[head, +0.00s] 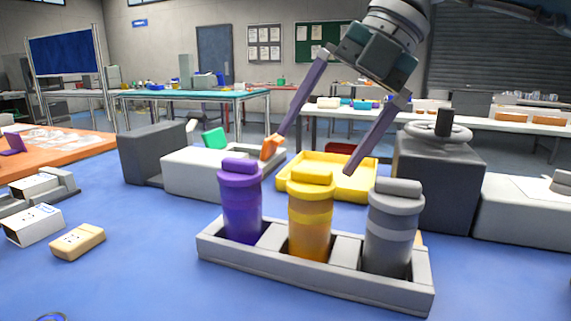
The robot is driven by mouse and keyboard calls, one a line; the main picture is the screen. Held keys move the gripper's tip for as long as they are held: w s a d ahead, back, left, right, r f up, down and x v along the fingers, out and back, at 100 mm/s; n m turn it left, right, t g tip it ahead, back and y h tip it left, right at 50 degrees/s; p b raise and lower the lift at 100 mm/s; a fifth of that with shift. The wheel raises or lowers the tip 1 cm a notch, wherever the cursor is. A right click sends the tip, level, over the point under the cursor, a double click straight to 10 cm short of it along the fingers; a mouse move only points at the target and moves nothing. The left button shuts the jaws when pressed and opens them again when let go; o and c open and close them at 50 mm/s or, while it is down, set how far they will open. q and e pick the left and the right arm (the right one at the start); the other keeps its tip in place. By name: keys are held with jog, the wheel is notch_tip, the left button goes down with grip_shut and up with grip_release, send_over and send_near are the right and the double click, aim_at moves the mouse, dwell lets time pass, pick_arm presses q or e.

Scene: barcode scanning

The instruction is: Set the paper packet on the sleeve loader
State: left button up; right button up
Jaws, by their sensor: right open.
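My right gripper (310,158) reaches down from the top, its two long purple fingers spread wide, with nothing held between them. It hangs above and behind a grey rack (318,274). An orange piece (271,147) shows at the left fingertip; I cannot tell whether they touch. No thing is clearly the paper packet; a white box (33,226) and a tan block (78,242) lie at the front left. The sleeve loader is not clearly identifiable; a low grey holder with a pale box (37,186) stands at the left. My left gripper is not seen.
The rack holds purple (241,205), yellow (310,220) and grey (394,230) lidded containers. A yellow tray (335,182) lies behind them. A dark grey block with a wheel (438,175) stands at right.

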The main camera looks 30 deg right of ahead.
jog(key=s+d+f+g+h, duration=0.1)
jog(key=d, duration=0.1)
jog(key=s+d+f+m+g+h, duration=0.1)
jog(key=s+d+h, duration=0.1)
jog(key=d, duration=0.1)
jog(key=s+d+f+m+h, duration=0.1)
jog(key=d, duration=0.2)
jog(key=shift+s+d+g+h, duration=0.25)
jog(key=shift+s+g+h, duration=0.05)
jog(key=shift+g+h, duration=0.1)
jog(key=f, duration=0.4)
jog(key=shift+s+d+f+b, duration=0.2)
jog(key=shift+s+d+b, duration=0.1)
jog(key=shift+d+b, duration=0.05)
jog(key=f, duration=0.5)
jog(key=shift+s+d+f, duration=0.1)
jog(key=shift+d+f, duration=0.15)
jog(key=shift+f, duration=0.05)
jog(key=shift+c, duration=0.4)
jog(key=c, duration=1.4)
jog(key=shift+r, duration=0.15)
